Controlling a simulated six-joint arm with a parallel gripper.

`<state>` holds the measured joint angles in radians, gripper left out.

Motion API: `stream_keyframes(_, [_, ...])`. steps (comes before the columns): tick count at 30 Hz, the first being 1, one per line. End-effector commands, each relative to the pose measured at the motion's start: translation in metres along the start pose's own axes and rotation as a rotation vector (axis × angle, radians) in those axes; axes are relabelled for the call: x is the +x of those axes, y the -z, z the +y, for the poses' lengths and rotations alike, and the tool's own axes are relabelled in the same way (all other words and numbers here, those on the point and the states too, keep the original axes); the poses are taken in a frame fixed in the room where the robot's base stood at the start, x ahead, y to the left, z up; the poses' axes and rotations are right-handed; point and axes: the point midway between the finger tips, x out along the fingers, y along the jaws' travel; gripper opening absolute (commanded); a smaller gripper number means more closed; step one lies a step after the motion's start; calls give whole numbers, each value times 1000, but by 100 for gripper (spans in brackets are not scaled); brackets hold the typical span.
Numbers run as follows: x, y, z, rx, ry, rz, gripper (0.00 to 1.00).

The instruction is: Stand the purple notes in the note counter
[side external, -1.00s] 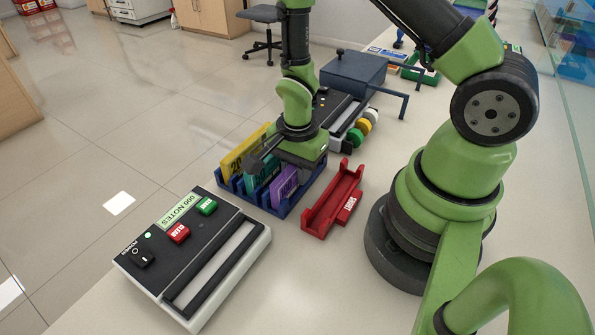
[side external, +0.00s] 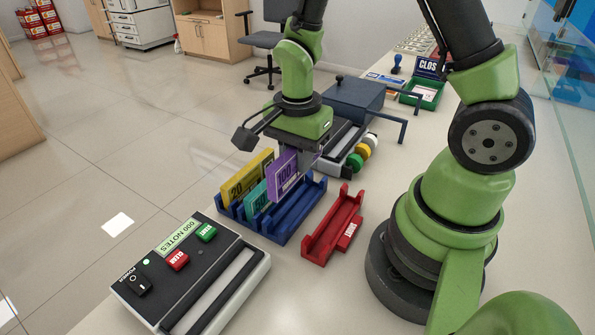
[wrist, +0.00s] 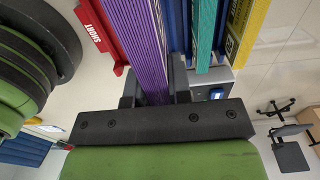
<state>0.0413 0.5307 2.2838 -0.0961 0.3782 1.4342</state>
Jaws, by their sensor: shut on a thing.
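The purple notes (side external: 282,174) are a bundle marked 100, held upright by my gripper (side external: 294,168) just above the blue rack (side external: 276,234). In the wrist view the purple notes (wrist: 134,40) run up between the shut fingers. The note counter (side external: 187,273) is the black and white machine at the front left, with a long open slot (side external: 224,271) along its right side and a green light lit. The gripper is behind and to the right of the counter, apart from it.
Teal notes (side external: 256,199) and yellow notes (side external: 244,180) stand in the blue rack. A red tray (side external: 332,229) marked SHORT lies to its right. A dark blue box (side external: 352,97) and another slotted machine (side external: 340,142) stand behind. Counter space in front of the red tray is clear.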

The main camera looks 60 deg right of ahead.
Motion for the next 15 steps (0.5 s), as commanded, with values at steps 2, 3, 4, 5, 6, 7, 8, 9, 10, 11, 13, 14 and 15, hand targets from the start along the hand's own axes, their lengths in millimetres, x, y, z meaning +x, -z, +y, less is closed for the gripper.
stream_keyframes(2, [-6, -4, -2, -3, 4, 0, 0])
stream_keyframes(3, [-8, -9, -4, -4, 3, 0, 0])
stream_keyframes(4, [-8, -14, -6, -6, 3, 0, 0])
stream_keyframes(5, [-9, -20, -9, -8, 2, 0, 0])
stream_keyframes(6, [-9, -30, -12, -12, 2, 0, 0])
stream_keyframes(7, [-9, -39, -15, -14, 2, 0, 0])
stream_keyframes(8, [-9, -49, -18, -16, 1, 0, 0])
stream_keyframes(9, [-9, -64, -21, -17, 1, 0, 0])
stream_keyframes(10, [-8, -76, -23, -17, 2, 0, 0])
stream_keyframes(11, [-8, -89, -24, -18, 1, 0, 0])
stream_keyframes(13, [-8, -117, -24, -16, 1, 0, 0])
stream_keyframes(14, [-8, -129, -23, -17, 1, 0, 0])
stream_keyframes(15, [-8, -143, -22, -15, 1, 0, 0])
